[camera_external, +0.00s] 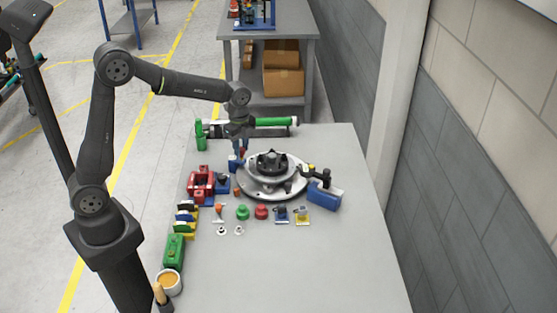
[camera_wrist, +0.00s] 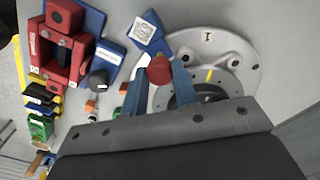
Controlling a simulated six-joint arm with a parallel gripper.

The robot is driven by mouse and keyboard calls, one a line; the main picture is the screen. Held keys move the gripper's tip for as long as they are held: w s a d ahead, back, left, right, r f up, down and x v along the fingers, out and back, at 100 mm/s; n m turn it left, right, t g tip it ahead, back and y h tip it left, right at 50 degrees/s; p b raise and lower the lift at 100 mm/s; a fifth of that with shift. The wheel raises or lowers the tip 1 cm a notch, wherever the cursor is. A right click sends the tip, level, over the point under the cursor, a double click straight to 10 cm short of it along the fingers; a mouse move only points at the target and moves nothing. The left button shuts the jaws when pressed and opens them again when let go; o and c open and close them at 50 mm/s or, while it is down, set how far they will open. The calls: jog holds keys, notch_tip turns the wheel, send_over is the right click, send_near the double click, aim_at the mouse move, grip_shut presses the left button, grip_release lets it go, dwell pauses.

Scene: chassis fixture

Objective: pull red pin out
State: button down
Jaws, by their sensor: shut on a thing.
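My gripper (camera_external: 238,162) points down at the left edge of the round grey chassis fixture (camera_external: 263,190). In the wrist view its two blue fingers (camera_wrist: 160,85) are closed on the red pin (camera_wrist: 159,69), whose round red head shows between the fingertips. The fixture's disc also shows in the wrist view (camera_wrist: 235,50), behind and to the right of the pin. The pin's lower part is hidden, so I cannot tell whether it sits in the fixture or is clear of it.
Red clamp blocks (camera_external: 201,184) stand left of the fixture. A blue block with a black handle (camera_external: 325,194) stands at its right. A green cylinder (camera_external: 274,121) lies behind. Small knobs and switches (camera_external: 262,212) line the front; the table's right front is clear.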

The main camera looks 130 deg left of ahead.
aim_at(241, 149)
jog(key=shift+r, duration=0.15)
jog(key=c, duration=1.1)
grip_release()
jog(key=shift+c, duration=0.2)
notch_tip(241, 149, up, 17)
jog(key=shift+r, duration=0.2)
jog(key=shift+f, duration=0.15)
notch_tip(241, 149, down, 18)
jog(key=shift+r, duration=0.1)
